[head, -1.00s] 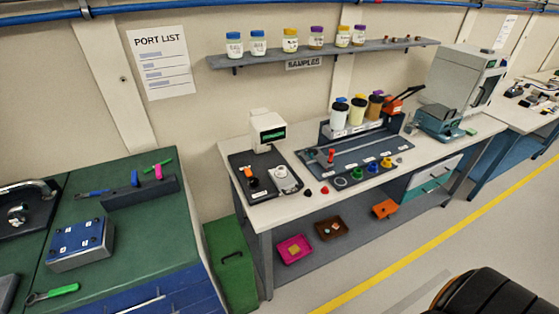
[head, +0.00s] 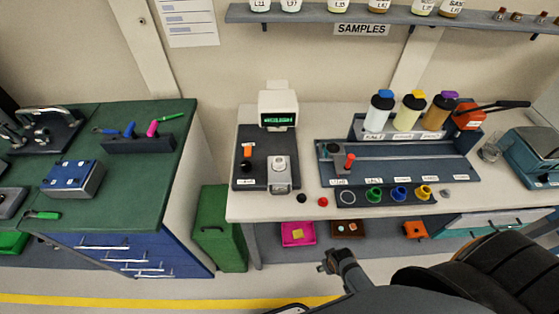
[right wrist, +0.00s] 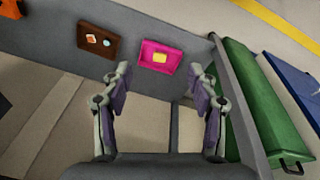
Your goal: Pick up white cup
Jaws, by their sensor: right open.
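A pale ring-shaped cup (head: 347,198), which I take to be the white cup, sits at the left end of the row of coloured cups at the bench's front edge. Green (head: 374,195), blue (head: 399,194) and yellow (head: 423,192) cups follow to its right. My right gripper (head: 328,264) is low in front of the bench, apart from the cups. In the right wrist view my right gripper (right wrist: 160,105) is open and empty, with the lower shelf beyond it. The white cup is not visible there. My left gripper is not in view.
A scale-like device (head: 278,108) and dark tray stand on the bench's left. Capped bottles (head: 379,110) stand behind the cups. A pink tray (head: 297,233) and a brown tray (head: 347,229) are on the lower shelf. A green box (head: 221,228) stands left of the bench.

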